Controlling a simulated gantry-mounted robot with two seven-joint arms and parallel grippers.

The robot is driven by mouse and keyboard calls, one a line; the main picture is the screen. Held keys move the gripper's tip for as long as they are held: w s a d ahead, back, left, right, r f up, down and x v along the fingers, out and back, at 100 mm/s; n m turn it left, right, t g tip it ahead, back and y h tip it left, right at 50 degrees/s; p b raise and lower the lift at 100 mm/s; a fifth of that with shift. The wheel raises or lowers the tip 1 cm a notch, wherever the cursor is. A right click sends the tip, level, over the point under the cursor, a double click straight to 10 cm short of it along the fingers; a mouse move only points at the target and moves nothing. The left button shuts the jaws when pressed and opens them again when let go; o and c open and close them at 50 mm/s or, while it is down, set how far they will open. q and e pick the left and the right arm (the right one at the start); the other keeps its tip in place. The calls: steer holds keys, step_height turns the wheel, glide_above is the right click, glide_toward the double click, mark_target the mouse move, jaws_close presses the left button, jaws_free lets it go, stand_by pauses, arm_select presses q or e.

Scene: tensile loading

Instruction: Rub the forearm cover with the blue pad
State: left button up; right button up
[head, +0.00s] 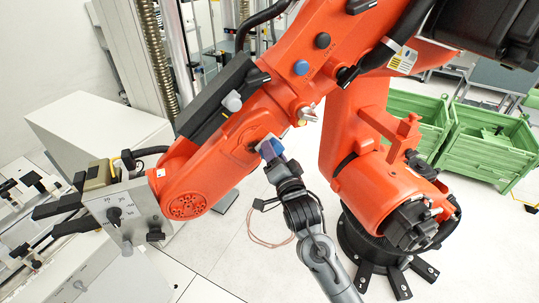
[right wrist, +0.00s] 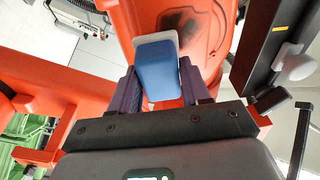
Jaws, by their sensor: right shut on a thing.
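The big orange robot arm fills the head view, and its orange forearm cover (head: 230,125) faces my right arm. My right gripper (head: 272,156) is at the underside of this forearm, shut on the blue pad (head: 266,148). In the right wrist view the blue pad (right wrist: 158,70), with a pale layer at its far side, sits between the two purple-grey fingers. Beyond it, the orange cover (right wrist: 150,18) shows a dark smudge at upper right. The pad is close to the cover; I cannot tell whether they touch. My left gripper is not in view.
A black box (head: 218,98) runs along the forearm's upper side. The orange robot's thick lower arm (head: 352,130) stands just right of my gripper. Green crates (head: 490,140) stand at right, and a white machine (head: 95,125) at left. Pale floor lies below.

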mark_target(258, 149)
steer(key=shift+s+a, duration=0.15)
steer(key=shift+a, duration=0.3)
steer(key=shift+s+a, duration=0.2)
steer(key=shift+a, duration=0.4)
steer(key=shift+s+a, duration=0.15)
steer(key=shift+a, duration=0.45)
steer(key=shift+s+a+p, duration=0.15)
steer(key=shift+s+a, duration=0.05)
steer(key=shift+a, duration=0.45)
steer(key=shift+s+a+p, duration=0.2)
steer(key=shift+s+a, duration=0.05)
steer(key=shift+a, duration=0.45)
steer(key=shift+s+a+p, duration=0.15)
steer(key=shift+s+a, duration=0.05)
steer(key=shift+a, duration=0.45)
steer(key=shift+d, duration=0.1)
steer(key=shift+s, duration=0.1)
